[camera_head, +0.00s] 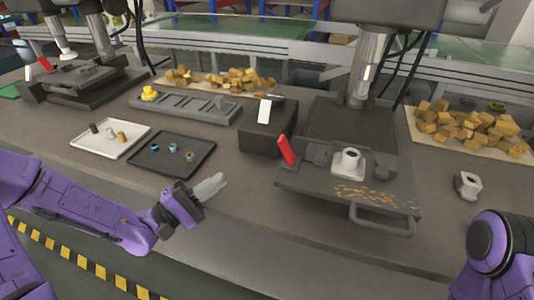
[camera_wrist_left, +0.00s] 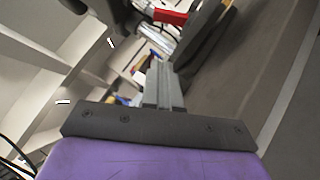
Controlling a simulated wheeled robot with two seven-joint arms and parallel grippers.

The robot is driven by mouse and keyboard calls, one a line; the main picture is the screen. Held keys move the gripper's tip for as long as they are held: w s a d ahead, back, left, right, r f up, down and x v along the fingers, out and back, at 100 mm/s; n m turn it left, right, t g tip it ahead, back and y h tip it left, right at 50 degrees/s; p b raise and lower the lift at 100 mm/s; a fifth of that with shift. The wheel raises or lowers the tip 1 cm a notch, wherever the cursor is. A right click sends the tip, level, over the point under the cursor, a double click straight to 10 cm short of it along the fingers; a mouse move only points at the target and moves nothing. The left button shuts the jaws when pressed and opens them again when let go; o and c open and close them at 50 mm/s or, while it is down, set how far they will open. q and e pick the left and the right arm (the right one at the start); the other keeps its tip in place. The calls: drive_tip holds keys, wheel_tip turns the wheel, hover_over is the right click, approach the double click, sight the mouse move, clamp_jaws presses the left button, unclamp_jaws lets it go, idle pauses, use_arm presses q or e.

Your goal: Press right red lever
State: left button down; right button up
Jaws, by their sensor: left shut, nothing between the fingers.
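The right red lever (camera_head: 286,150) stands tilted at the left edge of a dark machine plate in the middle of the head view. A red lever, seen near the top of the left wrist view (camera_wrist_left: 170,17), lies beyond the fingers. My left gripper (camera_head: 222,180) is shut and empty, left of and a little nearer than the lever, apart from it. Its closed fingers (camera_wrist_left: 163,85) also show in the left wrist view. My right arm shows at the lower right of the head view, but its gripper is out of view.
The machine plate (camera_head: 300,181) carries a metal block (camera_head: 348,162) and a front handle (camera_head: 382,226). A dark box (camera_head: 262,135) stands behind the lever. A black tray (camera_head: 150,163) and a white tray (camera_head: 88,148) lie left. Bare table lies between gripper and plate.

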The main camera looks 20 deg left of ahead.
sight(287, 150)
use_arm(q)
drive_tip(key=s+d+r+p+x, duration=0.1)
drive_tip(key=s+x, duration=0.1)
drive_tip(key=x, duration=1)
drive_tip(key=shift+w+d, duration=0.25)
drive_tip(key=shift+d, duration=0.4)
drive_tip(key=shift+r, duration=0.15)
